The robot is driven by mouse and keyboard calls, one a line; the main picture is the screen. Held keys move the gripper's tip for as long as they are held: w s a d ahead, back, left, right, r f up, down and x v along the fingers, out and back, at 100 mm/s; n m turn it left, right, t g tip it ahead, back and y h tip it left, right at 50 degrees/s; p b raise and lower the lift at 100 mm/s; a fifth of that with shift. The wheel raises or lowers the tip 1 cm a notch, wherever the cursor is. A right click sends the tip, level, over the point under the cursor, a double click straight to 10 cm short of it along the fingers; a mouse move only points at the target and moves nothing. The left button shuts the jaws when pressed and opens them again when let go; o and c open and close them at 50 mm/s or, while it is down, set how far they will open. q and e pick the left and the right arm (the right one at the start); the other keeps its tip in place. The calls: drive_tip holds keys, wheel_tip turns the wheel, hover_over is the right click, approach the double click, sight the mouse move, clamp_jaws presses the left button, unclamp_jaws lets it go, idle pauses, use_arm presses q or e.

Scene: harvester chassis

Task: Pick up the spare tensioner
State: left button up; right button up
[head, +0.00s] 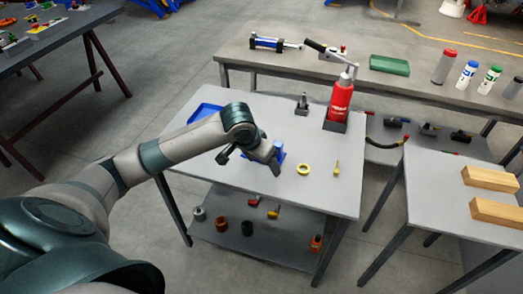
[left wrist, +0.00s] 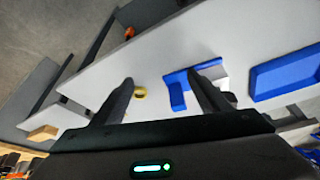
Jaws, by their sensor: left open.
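A blue angled part with a pale grey piece beside it (left wrist: 180,88) lies on the grey work table; it may be the spare tensioner, but I cannot tell for sure. In the head view its blue edge (head: 279,153) shows behind my left gripper (head: 268,162), which hides most of it. In the left wrist view the two dark fingers of my left gripper (left wrist: 162,82) are apart, with nothing held between them. The right finger overlaps the blue part in the picture; I cannot tell whether they touch. My right gripper is not in view.
On the same table are a blue tray (head: 205,112), a yellow ring (head: 303,169), a small yellow tool (head: 337,168), a dark fitting (head: 302,104) and a red bottle jack (head: 340,102). A bench with a green case (head: 389,65) stands behind. The table's front right is clear.

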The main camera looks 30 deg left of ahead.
use_arm(q)
drive_tip(key=w+a+r+n+y, duration=0.1)
drive_tip(key=w+a+r, duration=0.3)
drive_tip(key=a+r, duration=0.5)
drive_tip(key=shift+w+a+n, duration=0.2)
drive_tip(key=shift+a+n, duration=0.15)
drive_tip(key=shift+n, duration=0.55)
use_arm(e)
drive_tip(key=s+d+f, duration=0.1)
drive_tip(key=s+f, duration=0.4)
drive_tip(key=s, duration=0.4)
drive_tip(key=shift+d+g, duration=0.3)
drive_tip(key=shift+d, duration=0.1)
use_arm(q)
drive_tip(key=p+x, duration=0.2)
drive_tip(key=x, duration=1)
drive_tip(key=shift+w+a+p, duration=0.1)
drive_tip(key=shift+p, duration=0.3)
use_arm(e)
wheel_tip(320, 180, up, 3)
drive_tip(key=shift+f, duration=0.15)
use_arm(q)
drive_tip(key=shift+f, duration=0.15)
